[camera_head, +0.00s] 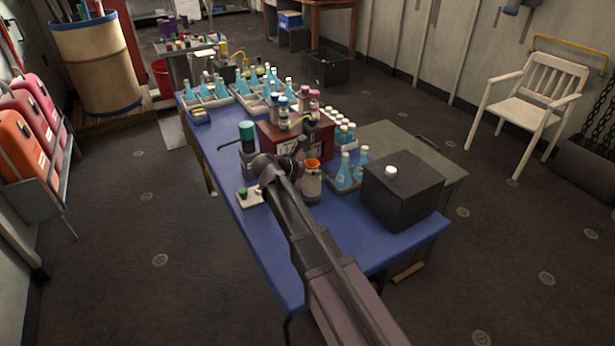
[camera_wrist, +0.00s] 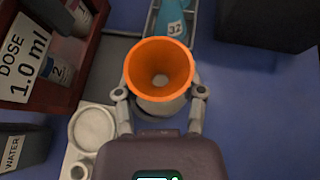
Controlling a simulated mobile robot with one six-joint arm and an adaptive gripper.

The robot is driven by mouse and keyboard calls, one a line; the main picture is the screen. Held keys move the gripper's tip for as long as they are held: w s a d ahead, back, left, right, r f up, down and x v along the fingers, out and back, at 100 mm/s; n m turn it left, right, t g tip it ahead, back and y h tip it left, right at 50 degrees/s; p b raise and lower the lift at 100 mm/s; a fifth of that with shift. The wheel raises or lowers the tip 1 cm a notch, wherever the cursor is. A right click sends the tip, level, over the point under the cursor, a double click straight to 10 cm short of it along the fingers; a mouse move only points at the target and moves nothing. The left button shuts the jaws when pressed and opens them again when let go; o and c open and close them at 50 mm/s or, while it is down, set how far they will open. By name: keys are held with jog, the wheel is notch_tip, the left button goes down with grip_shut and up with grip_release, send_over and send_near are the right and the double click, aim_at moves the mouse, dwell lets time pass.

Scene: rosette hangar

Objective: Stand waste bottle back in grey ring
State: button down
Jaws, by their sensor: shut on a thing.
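The waste bottle, a pale bottle with an orange funnel top (camera_wrist: 160,68), is between the two fingers of my gripper (camera_wrist: 160,93) in the wrist view. The fingers are shut on it from both sides, below the funnel. In the head view the bottle (camera_head: 312,186) is just right of my arm, over the blue table; whether its base touches the table I cannot tell. It looks about upright. A round pale grey ring (camera_wrist: 93,128) lies left of the bottle in the wrist view and looks empty. My arm hides part of this area in the head view.
A red box labelled DOSE 1.0 ml (camera_wrist: 22,62) stands left of the bottle. Flasks with blue liquid (camera_head: 345,170) and a dark box (camera_head: 402,195) stand to the right. A WATER container (camera_wrist: 20,146) is at lower left. The blue table (camera_head: 270,245) is clear in front.

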aim_at(309, 176)
jog(key=shift+w, duration=0.15)
jog(key=shift+w+a, duration=0.2)
jog(key=shift+w, duration=0.05)
jog(key=shift+w+a+f+b, duration=0.1)
jog(key=shift+w+f+b, duration=0.15)
jog(key=shift+f+b, duration=1.6)
jog(key=shift+f, duration=0.2)
jog(key=shift+c, duration=1)
grip_release()
jog(key=shift+r, duration=0.1)
jog(key=shift+r, duration=0.15)
